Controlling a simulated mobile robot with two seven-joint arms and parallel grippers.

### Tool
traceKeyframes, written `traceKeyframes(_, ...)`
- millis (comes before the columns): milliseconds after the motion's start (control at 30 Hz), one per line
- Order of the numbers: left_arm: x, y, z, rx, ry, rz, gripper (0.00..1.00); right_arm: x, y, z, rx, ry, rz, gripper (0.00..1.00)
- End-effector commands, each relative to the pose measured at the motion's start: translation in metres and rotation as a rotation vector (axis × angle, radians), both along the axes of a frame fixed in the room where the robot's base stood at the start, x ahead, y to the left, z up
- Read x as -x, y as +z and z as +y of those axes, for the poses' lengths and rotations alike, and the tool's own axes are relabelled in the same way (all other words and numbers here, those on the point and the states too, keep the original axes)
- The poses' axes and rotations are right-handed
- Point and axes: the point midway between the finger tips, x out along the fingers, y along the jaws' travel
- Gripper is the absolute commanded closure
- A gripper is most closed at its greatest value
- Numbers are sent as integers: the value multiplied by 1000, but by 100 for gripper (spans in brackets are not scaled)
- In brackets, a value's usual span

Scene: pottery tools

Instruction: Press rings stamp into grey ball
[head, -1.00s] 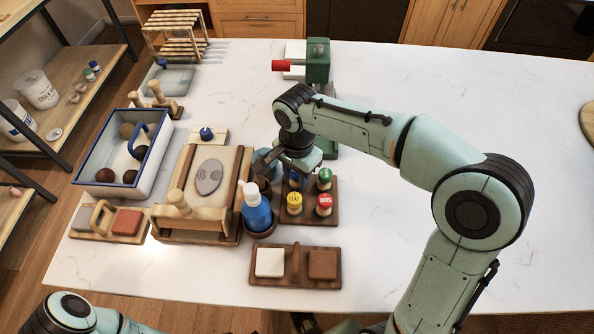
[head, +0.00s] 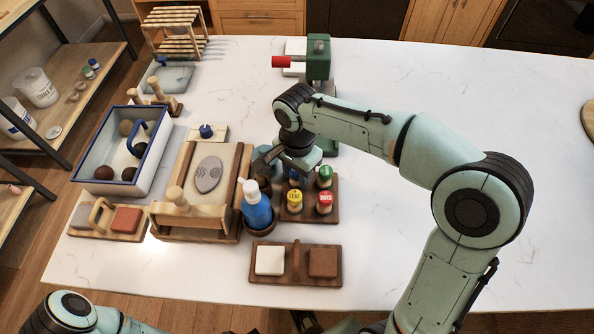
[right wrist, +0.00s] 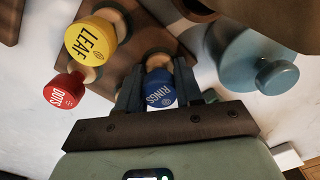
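The grey clay (head: 209,175) lies as a flattened oval on the pale board of the wooden frame, with ring-like marks on its top. The blue rings stamp (right wrist: 160,89) stands in the dark wooden rack (head: 322,217), beside the leaf stamp (right wrist: 91,40) and the dots stamp (right wrist: 64,91). In the head view my right gripper (head: 291,168) is low over the rack's back left part. In the right wrist view its fingers sit close on both sides of the rings stamp and appear to grip it. My left gripper is out of view; only its arm shows at bottom left.
A green stamp (head: 325,172) and a blue bottle (head: 257,207) stand close to my right gripper. A green press with a red handle (head: 319,60) is behind it. A blue-rimmed tray (head: 101,189) holds several balls at left.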

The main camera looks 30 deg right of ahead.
Motion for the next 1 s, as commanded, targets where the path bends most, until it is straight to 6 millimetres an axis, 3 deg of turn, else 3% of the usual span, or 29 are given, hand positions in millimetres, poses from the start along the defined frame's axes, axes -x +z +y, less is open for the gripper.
traceKeyframes(33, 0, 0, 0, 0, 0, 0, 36, 0, 0, 0, 0, 0, 0, 49)
traceKeyframes(67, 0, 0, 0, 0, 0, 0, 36, 0, 0, 0, 0, 0, 0, 39)
traceKeyframes(100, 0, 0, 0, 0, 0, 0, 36, 0, 0, 0, 0, 0, 0, 36)
traceKeyframes(467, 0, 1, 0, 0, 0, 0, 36, 0, 6, 0, 0, 0, -1, 36)
traceKeyframes(567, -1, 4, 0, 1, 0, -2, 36, -1, 20, 0, 0, 0, -3, 36)
traceKeyframes(1000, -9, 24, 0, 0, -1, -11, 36, -1, 114, 0, -1, 0, -4, 36)
